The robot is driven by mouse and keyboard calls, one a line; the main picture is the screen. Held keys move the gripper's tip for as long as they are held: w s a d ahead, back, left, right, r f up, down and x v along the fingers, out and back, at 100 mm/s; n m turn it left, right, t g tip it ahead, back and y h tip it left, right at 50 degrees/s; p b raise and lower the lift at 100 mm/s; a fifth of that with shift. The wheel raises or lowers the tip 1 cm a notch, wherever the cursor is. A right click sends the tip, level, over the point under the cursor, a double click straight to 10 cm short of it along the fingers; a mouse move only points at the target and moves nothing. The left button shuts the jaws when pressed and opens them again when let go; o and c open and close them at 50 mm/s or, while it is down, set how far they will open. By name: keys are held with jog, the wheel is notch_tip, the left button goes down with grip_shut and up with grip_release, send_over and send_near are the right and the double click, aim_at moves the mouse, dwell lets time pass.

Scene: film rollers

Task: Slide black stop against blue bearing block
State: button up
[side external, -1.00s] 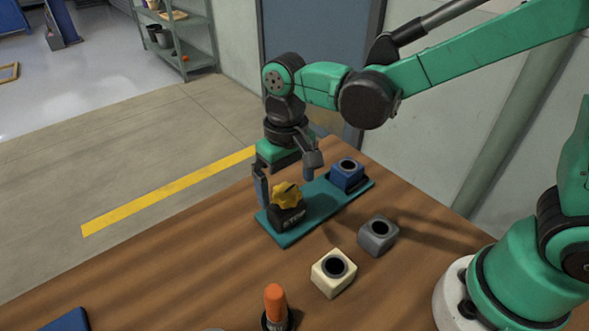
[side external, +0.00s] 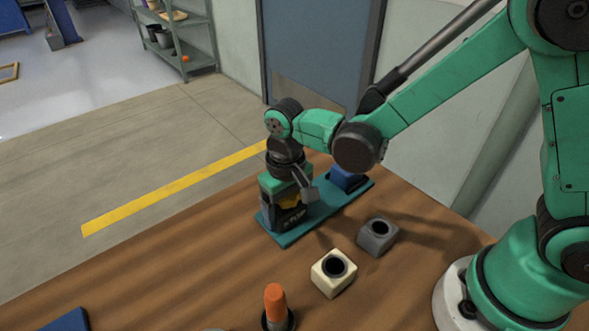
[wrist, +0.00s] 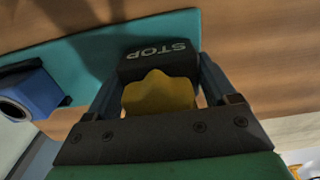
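The black stop (side external: 294,219), marked STOP and topped by a yellow knob (side external: 290,202), sits near one end of the teal base plate (side external: 326,207). The blue bearing block (side external: 344,180) stands near the other end, with bare plate between them. My gripper (side external: 287,211) is lowered over the stop, its fingers on either side. In the wrist view the fingers (wrist: 161,80) flank the black stop (wrist: 160,60) and yellow knob (wrist: 158,93), with narrow gaps beside the knob; finger contact with the stop is unclear. The blue block (wrist: 40,92) shows at left.
A grey bearing block (side external: 378,238) and a cream bearing block (side external: 334,275) stand on the wooden table in front of the plate. An orange-handled tool (side external: 275,301) stands at the front edge. A blue item (side external: 66,321) lies at the lower left.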

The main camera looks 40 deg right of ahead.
grip_shut()
jog(key=shift+d, duration=2.35)
jog(key=o, duration=0.7)
grip_release()
jog(key=shift+c, duration=0.2)
jog(key=shift+r, duration=2.8)
